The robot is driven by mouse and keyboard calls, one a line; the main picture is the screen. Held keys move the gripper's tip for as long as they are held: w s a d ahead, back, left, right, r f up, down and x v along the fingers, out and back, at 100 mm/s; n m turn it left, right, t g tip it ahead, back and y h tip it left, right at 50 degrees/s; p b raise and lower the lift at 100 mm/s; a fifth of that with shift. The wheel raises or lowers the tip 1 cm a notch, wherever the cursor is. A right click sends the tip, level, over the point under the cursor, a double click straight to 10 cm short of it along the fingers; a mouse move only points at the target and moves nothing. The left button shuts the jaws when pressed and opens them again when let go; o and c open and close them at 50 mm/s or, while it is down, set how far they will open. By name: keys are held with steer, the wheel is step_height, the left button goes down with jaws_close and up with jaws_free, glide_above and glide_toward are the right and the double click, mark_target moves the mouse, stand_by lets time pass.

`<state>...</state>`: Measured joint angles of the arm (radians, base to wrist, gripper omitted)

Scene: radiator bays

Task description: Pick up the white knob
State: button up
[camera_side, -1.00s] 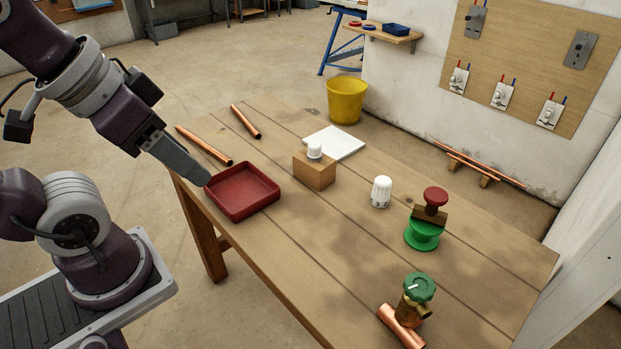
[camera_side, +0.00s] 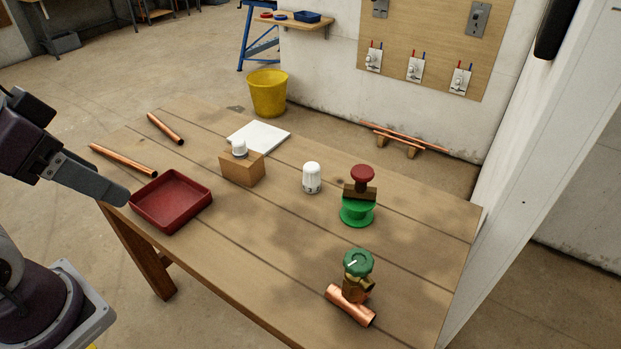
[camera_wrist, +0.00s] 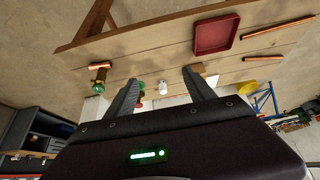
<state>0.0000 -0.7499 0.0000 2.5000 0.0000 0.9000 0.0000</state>
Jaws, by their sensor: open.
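A white knob (camera_side: 311,178) with a dark mark near its base stands upright on the wooden table (camera_side: 270,265). A second, smaller white cap-like piece (camera_side: 239,148) sits on a wooden block (camera_side: 242,170) to its left. In the wrist view a white knob (camera_wrist: 163,88) shows between the fingers, some distance beyond them. My gripper (camera_side: 124,195) is at the left, above the table's edge by the red tray, well apart from the knob. In the wrist view my gripper (camera_wrist: 162,76) has its two fingers spread, with nothing between their tips.
A red tray (camera_side: 138,213) is near the gripper. A green spool-like stand (camera_side: 357,213) with a red knob (camera_side: 362,174) is right of the white knob. A green-topped valve (camera_side: 358,263) is at front right. A white tile (camera_side: 262,135) and copper pipes (camera_side: 123,160) lie behind.

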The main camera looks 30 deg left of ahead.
steer(key=n+t+y, duration=0.1)
steer(key=n+t, duration=0.2)
steer(key=t, duration=0.3)
glide_above(310, 173)
steer(key=s+d, duration=0.1)
steer(key=s, duration=0.1)
step_height(310, 173, down, 18)
steer(key=f, duration=0.2)
steer(key=f+t+y, duration=0.1)
steer(key=f, duration=0.1)
steer(key=f+t, duration=0.1)
steer(key=f, duration=0.2)
steer(key=shift+w+a+m+y, duration=0.2)
steer(key=shift+a+m+y, duration=0.1)
steer(key=shift+w+a+f, duration=0.1)
steer(key=shift+w+f, duration=0.15)
steer(key=shift+f, duration=0.05)
steer(key=x, duration=0.6)
steer(key=shift+w+a+f, duration=0.15)
steer(key=shift+f, duration=0.15)
jaws_close()
